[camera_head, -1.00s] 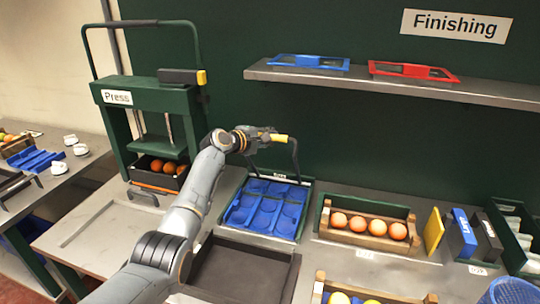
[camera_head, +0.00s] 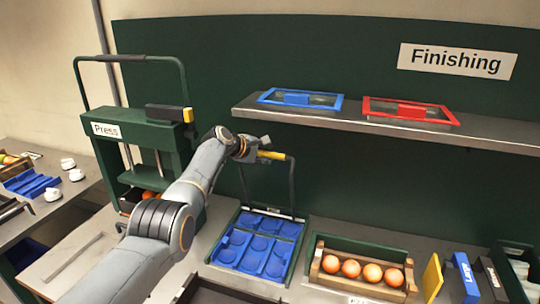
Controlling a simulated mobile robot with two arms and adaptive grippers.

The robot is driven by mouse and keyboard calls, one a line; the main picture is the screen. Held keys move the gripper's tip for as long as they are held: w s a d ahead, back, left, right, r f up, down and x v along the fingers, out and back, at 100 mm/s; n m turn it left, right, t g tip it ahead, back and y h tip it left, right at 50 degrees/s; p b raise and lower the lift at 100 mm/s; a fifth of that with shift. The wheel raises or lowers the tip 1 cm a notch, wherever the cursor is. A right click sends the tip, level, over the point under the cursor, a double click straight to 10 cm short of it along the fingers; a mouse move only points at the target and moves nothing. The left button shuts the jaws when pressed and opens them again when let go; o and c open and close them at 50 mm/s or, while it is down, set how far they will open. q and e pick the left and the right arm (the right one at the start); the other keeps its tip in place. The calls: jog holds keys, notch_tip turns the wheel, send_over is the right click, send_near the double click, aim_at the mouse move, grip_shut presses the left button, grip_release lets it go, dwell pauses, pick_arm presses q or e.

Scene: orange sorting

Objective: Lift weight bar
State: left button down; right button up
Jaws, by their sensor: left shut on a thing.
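My left arm reaches in from the lower left. My left gripper (camera_head: 258,150) is shut on the yellow grip of a black hoop-shaped bar (camera_head: 291,186). The yellow grip (camera_head: 271,155) is at the top of the bar. The bar stands up at the back of a green-framed tray (camera_head: 289,270) with blue round-celled inserts (camera_head: 263,245). The fingertips are small and partly hidden by the wrist. My right gripper is not in view.
The green press (camera_head: 137,130) stands at the left. A shelf (camera_head: 350,119) behind the bar holds a blue frame (camera_head: 301,99) and a red frame (camera_head: 410,110). A wooden crate (camera_head: 318,268) of oranges sits to the right of the tray.

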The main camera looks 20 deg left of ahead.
pick_arm(q)
jog(key=c, duration=1.5)
grip_release()
jog(key=shift+w+r, duration=0.1)
jog(key=shift+r, duration=0.4)
jog(key=shift+s+a, duration=0.1)
jog(key=shift+s, duration=0.1)
jog(key=shift+s, duration=0.1)
jog(key=shift+s+a, duration=0.1)
jog(key=v, duration=1.1)
jog(key=shift+s+a, duration=0.1)
jog(key=shift+s, duration=0.2)
jog(key=shift+r, duration=0.1)
